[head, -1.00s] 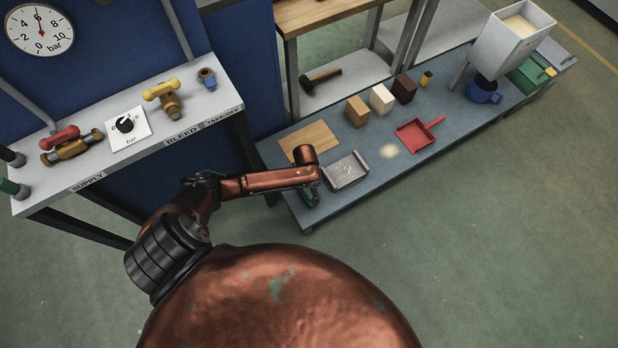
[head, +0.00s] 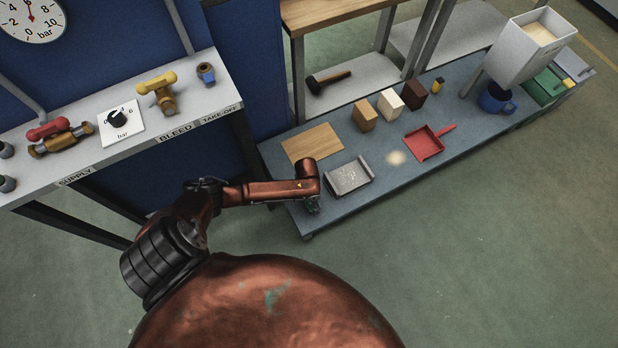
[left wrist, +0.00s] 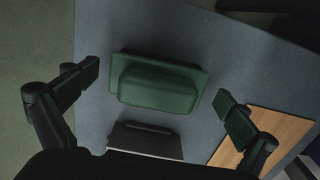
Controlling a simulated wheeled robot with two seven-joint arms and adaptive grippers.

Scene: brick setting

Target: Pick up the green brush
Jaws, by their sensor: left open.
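The green brush (left wrist: 157,85) shows in the left wrist view as a green block on a wider base, lying on the blue-grey bench top. My left gripper (left wrist: 157,89) is open, with one finger on each side of the brush and clear space between each finger and it. I cannot tell the exact height of the fingers over the bench. In the head view my left gripper (head: 313,205) points down at the bench's near left end, and the brush is hidden by it there. My right gripper is not in view.
A grey metal tray (head: 349,187) lies close right of my left gripper. A wooden board (head: 312,144) lies behind it. Tan (head: 364,117), white (head: 390,105) and dark brown blocks (head: 414,95), a pale powder pile (head: 396,158) and a red dustpan (head: 423,145) are farther right.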

